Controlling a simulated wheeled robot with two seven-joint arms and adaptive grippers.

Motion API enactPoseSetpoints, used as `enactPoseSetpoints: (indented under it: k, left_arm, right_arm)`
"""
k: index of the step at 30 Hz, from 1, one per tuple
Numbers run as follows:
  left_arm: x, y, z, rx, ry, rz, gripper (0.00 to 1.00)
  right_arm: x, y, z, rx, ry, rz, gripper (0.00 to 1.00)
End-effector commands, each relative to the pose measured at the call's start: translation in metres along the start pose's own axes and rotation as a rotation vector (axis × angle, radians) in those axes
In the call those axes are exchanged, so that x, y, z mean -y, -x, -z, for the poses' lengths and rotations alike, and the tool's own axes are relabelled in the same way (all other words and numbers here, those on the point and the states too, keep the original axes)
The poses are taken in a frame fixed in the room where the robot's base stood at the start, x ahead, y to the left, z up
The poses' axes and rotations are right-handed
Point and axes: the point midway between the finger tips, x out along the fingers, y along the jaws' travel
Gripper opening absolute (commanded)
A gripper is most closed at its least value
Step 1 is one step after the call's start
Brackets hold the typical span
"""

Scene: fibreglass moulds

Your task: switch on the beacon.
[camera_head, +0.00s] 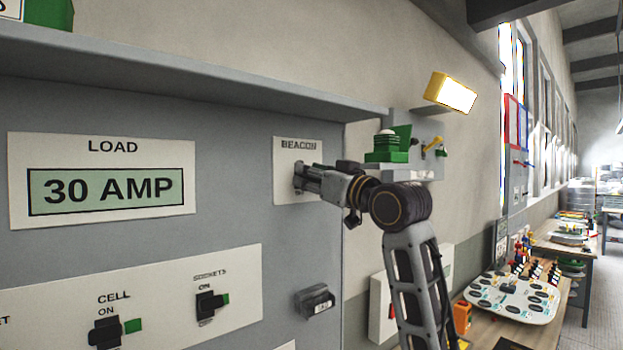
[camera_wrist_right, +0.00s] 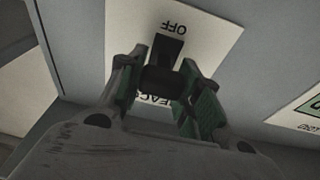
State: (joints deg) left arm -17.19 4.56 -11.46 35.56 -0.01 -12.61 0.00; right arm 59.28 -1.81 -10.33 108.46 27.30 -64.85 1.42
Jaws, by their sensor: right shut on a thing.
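The white plate marked BEACON (camera_head: 298,147) is on the grey panel, left of my right gripper (camera_head: 305,180) in the head view. My right gripper reaches the plate and covers its switch there. In the right wrist view the plate (camera_wrist_right: 205,30) appears upside down, with OFF readable beyond the switch. The dark beacon switch (camera_wrist_right: 165,50) stands between the two fingers of my right gripper (camera_wrist_right: 162,85), which are closed on it. The fingers hide part of the BEACON lettering. I cannot tell the switch's exact position. My left gripper is not in view.
The panel also carries the CELL switch (camera_head: 105,333), the SOCKETS switch (camera_head: 208,304), a 30 AMP load display (camera_head: 106,191) and a grey latch (camera_head: 317,301). A ledge (camera_head: 200,84) juts out above. A workbench with a white tray (camera_head: 512,297) stands to the right.

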Motion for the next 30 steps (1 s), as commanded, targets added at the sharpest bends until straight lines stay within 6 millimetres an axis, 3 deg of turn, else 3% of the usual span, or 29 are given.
enactPoseSetpoints:
  k: [15,16,21,30]
  left_arm:
    - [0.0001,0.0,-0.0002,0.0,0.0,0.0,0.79]
    - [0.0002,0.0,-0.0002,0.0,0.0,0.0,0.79]
    - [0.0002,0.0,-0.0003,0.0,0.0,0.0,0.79]
    - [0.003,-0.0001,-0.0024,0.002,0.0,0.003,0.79]
  right_arm:
    - [-0.0001,-0.0002,0.0014,0.015,-0.001,0.0,0.1]
    - [-0.0001,-0.0002,0.0014,0.015,-0.001,0.0,0.37]
    - [0.0,-0.0002,0.0013,0.015,0.0,0.0,0.57]
    - [0.0002,0.0,0.0011,0.016,0.0,0.0,0.57]
